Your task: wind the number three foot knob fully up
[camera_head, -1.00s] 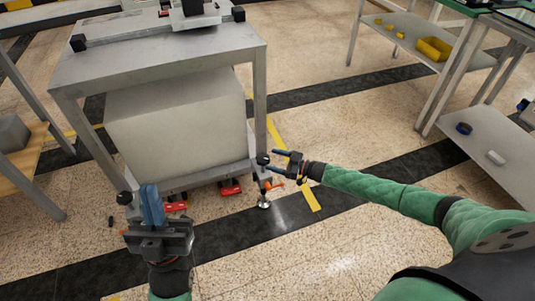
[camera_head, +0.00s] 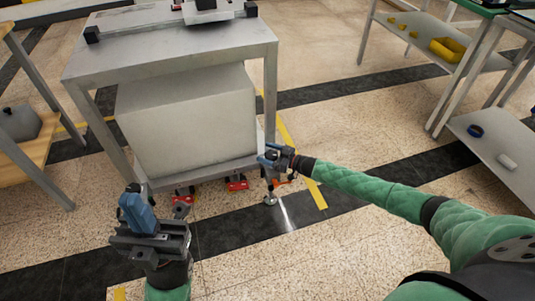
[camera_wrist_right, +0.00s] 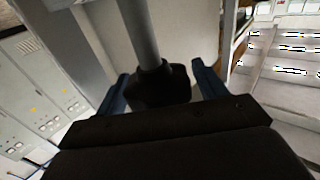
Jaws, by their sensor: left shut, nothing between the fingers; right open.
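A black foot knob (camera_wrist_right: 160,86) on a grey rod (camera_wrist_right: 140,35) stands between the two blue fingers of my right gripper in the right wrist view. The fingers are open, one on each side, with visible gaps to the knob. In the head view my right gripper (camera_head: 266,157) is at the front right leg of the grey stand, and it hides the knob. A silver foot pad (camera_head: 270,199) shows below it on the floor. I cannot read a number on the knob. My left gripper (camera_head: 136,208) is shut and empty, in front of the stand's front left corner.
The grey metal stand (camera_head: 180,60) holds a large pale block (camera_head: 185,125) under its top. Red parts (camera_head: 238,183) sit under its lower edge, and an orange part (camera_head: 282,182) is beside the foot. Shelving (camera_head: 495,150) stands at right. Floor in front is clear.

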